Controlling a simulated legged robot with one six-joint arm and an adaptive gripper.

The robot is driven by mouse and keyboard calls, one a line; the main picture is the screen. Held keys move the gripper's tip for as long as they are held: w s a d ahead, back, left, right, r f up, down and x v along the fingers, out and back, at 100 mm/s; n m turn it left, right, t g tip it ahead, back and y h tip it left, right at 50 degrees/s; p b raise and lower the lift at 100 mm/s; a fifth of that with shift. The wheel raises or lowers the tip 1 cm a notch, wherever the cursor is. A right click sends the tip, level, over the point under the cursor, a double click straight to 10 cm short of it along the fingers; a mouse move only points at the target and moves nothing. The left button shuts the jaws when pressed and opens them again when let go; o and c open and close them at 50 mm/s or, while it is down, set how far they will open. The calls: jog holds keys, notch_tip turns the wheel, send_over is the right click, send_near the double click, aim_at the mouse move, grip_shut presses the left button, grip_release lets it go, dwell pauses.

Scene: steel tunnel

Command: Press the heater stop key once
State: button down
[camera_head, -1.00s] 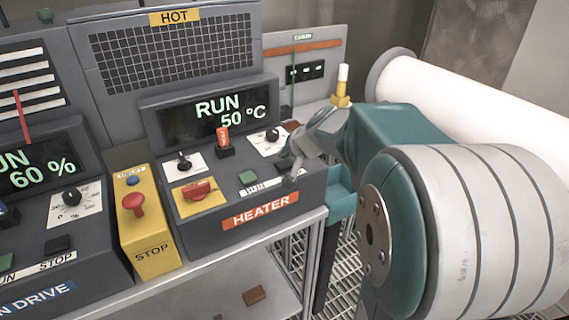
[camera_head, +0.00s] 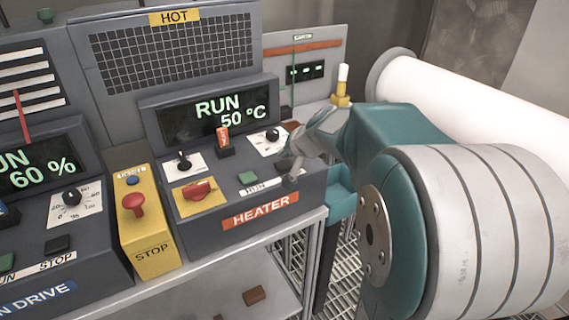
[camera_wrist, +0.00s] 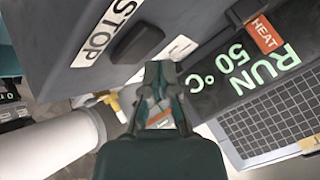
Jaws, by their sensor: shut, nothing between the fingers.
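The grey heater console (camera_head: 225,205) has an orange HEATER label on its front, and its display (camera_head: 215,117) reads RUN 50 °C. In the wrist view the dark heater stop key (camera_wrist: 137,42) sits beside the white STOP label (camera_wrist: 106,27). A green key (camera_head: 248,178) with a RUN label lies left of my gripper. My gripper (camera_head: 291,172) is shut and empty over the right end of the console. In the wrist view its tips (camera_wrist: 160,68) appear just below the key; I cannot tell whether they touch the console.
A yellow box with a red STOP button (camera_head: 133,203) stands to the left. A white roll (camera_head: 490,120) lies at the right.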

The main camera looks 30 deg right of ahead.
aim_at(285, 165)
jog(key=shift+f, duration=0.15)
jog(key=shift+f, duration=0.2)
jog(key=shift+f, duration=0.5)
dwell(0.9)
jog(key=shift+r, duration=0.9)
jog(key=shift+r, duration=2.55)
jog(key=shift+s+a, duration=0.1)
